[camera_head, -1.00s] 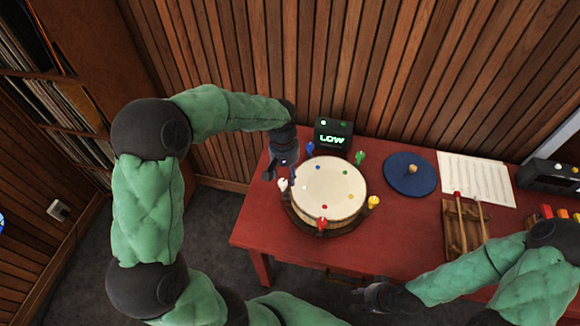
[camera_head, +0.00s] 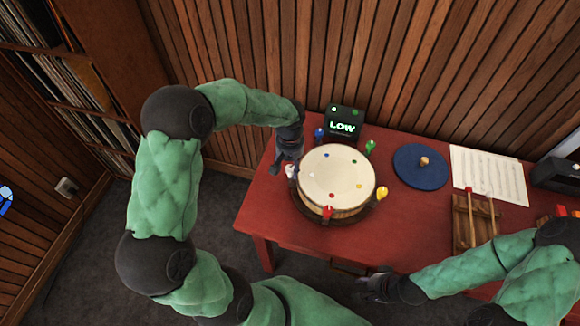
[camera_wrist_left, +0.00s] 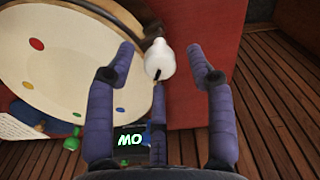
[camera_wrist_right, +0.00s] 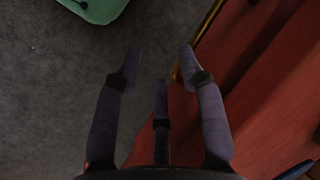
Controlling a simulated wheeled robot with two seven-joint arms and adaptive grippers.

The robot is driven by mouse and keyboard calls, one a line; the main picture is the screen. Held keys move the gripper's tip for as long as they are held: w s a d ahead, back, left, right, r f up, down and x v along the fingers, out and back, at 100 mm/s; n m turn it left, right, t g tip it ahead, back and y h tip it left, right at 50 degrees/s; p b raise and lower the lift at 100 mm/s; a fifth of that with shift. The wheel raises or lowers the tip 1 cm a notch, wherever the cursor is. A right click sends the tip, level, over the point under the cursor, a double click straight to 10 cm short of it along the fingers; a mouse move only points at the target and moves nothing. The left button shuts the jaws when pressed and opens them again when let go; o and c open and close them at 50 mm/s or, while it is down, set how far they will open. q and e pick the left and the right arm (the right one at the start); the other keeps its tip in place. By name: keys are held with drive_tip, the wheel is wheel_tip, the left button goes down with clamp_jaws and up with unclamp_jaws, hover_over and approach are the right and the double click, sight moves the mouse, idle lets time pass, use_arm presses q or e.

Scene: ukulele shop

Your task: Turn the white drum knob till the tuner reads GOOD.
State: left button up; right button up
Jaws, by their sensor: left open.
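The drum (camera_head: 336,174) has a cream head with coloured dots and coloured knobs around its rim. The white knob (camera_wrist_left: 160,59) is on the rim's left side; in the head view it shows beside my gripper (camera_head: 290,171). My left gripper (camera_wrist_left: 163,62) is open, with its fingers spread on either side of the white knob and not closed on it. The tuner (camera_head: 343,127) behind the drum reads LOW; part of its display also shows in the left wrist view (camera_wrist_left: 129,140). My right gripper (camera_wrist_right: 160,62) is open and empty, in front of the table.
The red table (camera_head: 400,240) also holds a blue disc (camera_head: 419,172), a music sheet (camera_head: 490,176) and a wooden tray (camera_head: 462,236) with sticks. A dark box (camera_head: 555,174) stands at the far right. A wood-panelled wall is close behind.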

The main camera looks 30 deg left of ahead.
use_arm(q)
drive_tip(key=shift+f, duration=0.3)
clamp_jaws()
drive_tip(key=m+p, duration=0.1)
drive_tip(key=m, duration=0.2)
drive_tip(key=shift+m, duration=0.4)
drive_tip(key=shift+s+m+p, duration=0.1)
drive_tip(key=shift+m+p, duration=0.35)
drive_tip(key=shift+m, duration=0.45)
